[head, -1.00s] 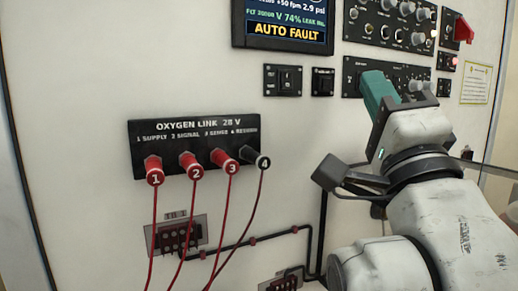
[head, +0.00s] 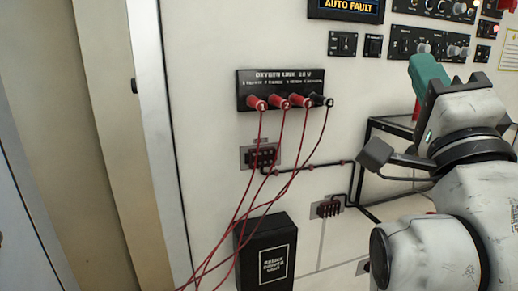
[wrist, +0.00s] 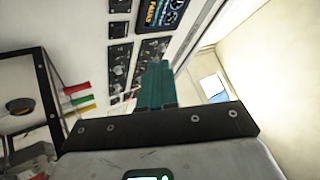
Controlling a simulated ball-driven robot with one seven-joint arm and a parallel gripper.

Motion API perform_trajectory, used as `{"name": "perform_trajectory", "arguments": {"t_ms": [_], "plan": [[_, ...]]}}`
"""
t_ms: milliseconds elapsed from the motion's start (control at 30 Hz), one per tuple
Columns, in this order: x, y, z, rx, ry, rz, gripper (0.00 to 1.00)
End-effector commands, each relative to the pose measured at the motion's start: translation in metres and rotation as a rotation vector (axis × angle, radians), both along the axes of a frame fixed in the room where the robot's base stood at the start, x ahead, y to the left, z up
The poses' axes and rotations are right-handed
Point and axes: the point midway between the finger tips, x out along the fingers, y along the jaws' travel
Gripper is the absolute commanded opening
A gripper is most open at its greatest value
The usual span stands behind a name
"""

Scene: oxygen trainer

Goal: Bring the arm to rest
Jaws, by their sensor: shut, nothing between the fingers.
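My gripper (head: 418,64) is at the right of the head view, its teal fingers closed together and pointing up and left in front of the white panel (head: 215,40). Nothing shows between the fingers. In the wrist view the shut teal fingers (wrist: 155,84) reach forward with the panel's dark control modules beyond them. The fingers look apart from the panel, though the exact gap cannot be told. My arm is bent, coming up from the lower right.
The oxygen link block (head: 285,82) holds red plugs and one black plug, with red leads hanging down left. A black box (head: 266,252) stands low. A dark frame (head: 372,128) is behind my arm. A display (head: 345,8) reads AUTO FAULT. Beige wall (head: 80,110) lies left.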

Motion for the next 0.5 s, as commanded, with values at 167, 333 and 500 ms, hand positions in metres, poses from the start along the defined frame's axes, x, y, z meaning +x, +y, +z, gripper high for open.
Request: {"name": "perform_trajectory", "arguments": {"t_ms": [167,333,500], "plan": [[0.013,-0.003,-0.033,-0.052,0.101,-0.032,0.0],[0.026,-0.008,-0.08,-0.127,0.237,-0.072,0.0],[0.036,-0.018,-0.147,-0.237,0.429,-0.113,0.0]]}}
